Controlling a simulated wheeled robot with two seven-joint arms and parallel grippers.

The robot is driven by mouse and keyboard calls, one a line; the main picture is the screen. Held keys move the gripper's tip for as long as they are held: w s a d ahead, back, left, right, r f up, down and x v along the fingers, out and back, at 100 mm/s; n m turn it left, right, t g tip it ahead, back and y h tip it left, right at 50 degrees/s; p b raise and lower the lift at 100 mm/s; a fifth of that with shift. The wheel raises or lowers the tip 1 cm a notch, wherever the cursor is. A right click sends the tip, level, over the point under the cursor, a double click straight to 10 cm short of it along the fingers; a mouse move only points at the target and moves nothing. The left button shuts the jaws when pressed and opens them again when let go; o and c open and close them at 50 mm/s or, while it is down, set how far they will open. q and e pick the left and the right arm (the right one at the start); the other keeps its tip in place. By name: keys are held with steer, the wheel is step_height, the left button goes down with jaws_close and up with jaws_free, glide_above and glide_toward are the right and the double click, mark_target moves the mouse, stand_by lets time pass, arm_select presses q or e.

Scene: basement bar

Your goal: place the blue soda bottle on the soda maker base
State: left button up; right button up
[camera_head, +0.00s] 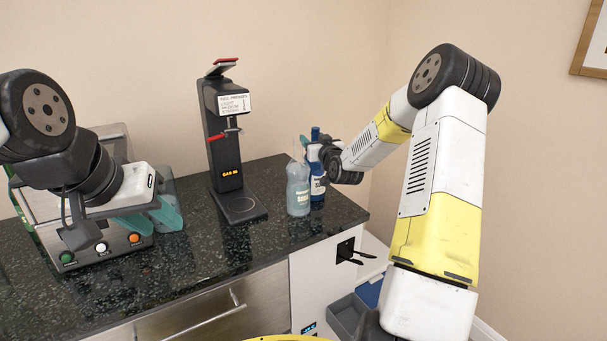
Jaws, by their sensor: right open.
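The soda maker (222,135) stands upright on the counter with a lit display. Its flat base (240,206) reaches forward and is bare. A dark blue bottle with a white label (318,188) stands on the counter to its right. A pale blue translucent bottle (297,190) stands just in front and left of it. My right gripper (318,155) is open at the upper part of the dark blue bottle; its fingers are partly hidden, and I cannot tell whether they touch it. My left gripper (168,213) hangs at the left, with teal fingers over the counter, away from the bottles.
A metal appliance with coloured buttons (101,247) stands at the left behind my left gripper. The dark speckled counter (200,262) is clear in front of the soda maker. Its right edge lies close to the bottles. Bins (350,312) sit below at the right.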

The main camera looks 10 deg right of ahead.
steer(key=shift+w+a, duration=0.1)
steer(key=shift+w, duration=0.4)
jaws_close()
stand_by(1.0)
steer(key=shift+r, duration=0.2)
